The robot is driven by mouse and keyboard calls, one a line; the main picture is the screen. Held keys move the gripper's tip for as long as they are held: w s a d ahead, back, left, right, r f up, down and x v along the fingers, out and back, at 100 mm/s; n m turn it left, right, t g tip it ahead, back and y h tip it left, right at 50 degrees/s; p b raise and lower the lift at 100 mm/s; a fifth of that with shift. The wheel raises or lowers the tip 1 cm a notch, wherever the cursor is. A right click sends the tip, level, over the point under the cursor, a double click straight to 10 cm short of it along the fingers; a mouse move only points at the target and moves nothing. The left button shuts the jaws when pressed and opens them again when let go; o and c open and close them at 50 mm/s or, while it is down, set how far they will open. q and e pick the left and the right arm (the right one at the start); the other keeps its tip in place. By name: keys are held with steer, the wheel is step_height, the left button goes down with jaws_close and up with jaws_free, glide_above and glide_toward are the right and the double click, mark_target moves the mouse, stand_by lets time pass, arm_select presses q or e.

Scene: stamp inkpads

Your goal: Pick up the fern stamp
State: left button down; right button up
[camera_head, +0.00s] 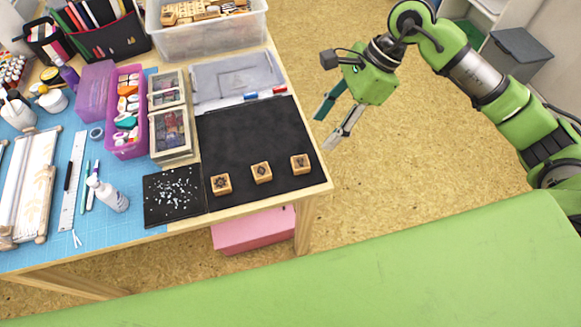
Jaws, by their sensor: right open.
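Three small square wooden stamps stand in a row near the front edge of a black mat (247,128): a left one (221,184), a middle one (261,172) and a right one (300,164). Each has a dark motif on top, too small to tell which one is the fern. My right gripper (326,128) is open and empty. It is beyond the table's right edge in this view, above and right of the right stamp, apart from all the stamps. My left gripper is out of view.
A black tile with pale bits (160,214) lies left of the stamps. Lidded boxes (170,134), a clear case (235,78) and a purple bin (128,150) stand behind and left. The mat behind the stamps is clear. A pink box (252,232) is under the table.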

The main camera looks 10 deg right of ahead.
steer(key=p, duration=0.1)
glide_toward(302, 162)
steer(key=f, duration=0.1)
steer(key=a+f, duration=0.1)
steer(key=shift+a+f+n+h, duration=0.15)
steer(key=shift+f+n+h, duration=0.15)
steer(key=shift+h, duration=0.1)
steer(key=shift+a+f, duration=0.1)
steer(key=shift+f, duration=0.25)
steer(key=p+x, duration=0.1)
steer(key=x, duration=0.3)
steer(key=shift+a+f+p, duration=0.2)
steer(key=shift+a+p, duration=0.2)
steer(key=shift+a, duration=0.05)
steer(key=shift+a+f, duration=0.15)
steer(key=shift+f, duration=0.3)
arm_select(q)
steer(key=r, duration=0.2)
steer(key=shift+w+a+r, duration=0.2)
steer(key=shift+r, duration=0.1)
arm_select(e)
steer(key=c, duration=1.1)
